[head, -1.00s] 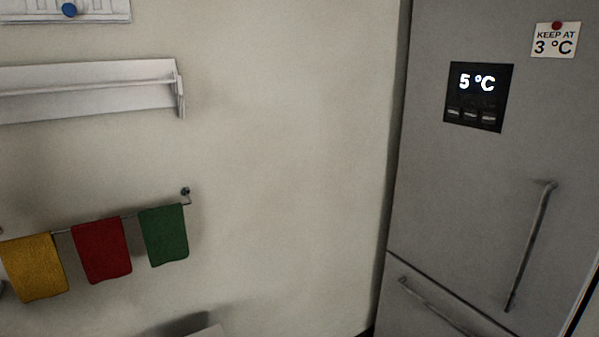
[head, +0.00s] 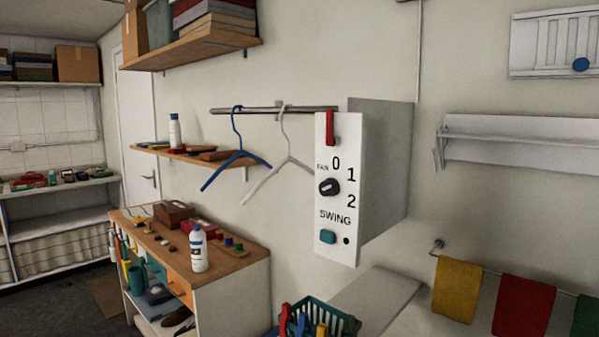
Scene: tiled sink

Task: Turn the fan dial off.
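The fan dial (head: 329,187) is a small dark knob on the white front panel (head: 344,228) of a grey box on the wall. The marks 0, 1 and 2 stand in an arc above and right of it. I cannot tell for sure which mark the knob points to. Below it are the word SWING, a teal button (head: 327,237) and a small black dot. A red tab (head: 330,127) sits at the panel's top. Neither of my grippers shows in the head view.
A rail with a blue hanger (head: 236,150) and a white hanger (head: 284,156) runs left of the box. Below are a wooden-topped bench (head: 240,257) with bottles and small items, and a green basket (head: 340,316). Towels (head: 457,290) hang at the right.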

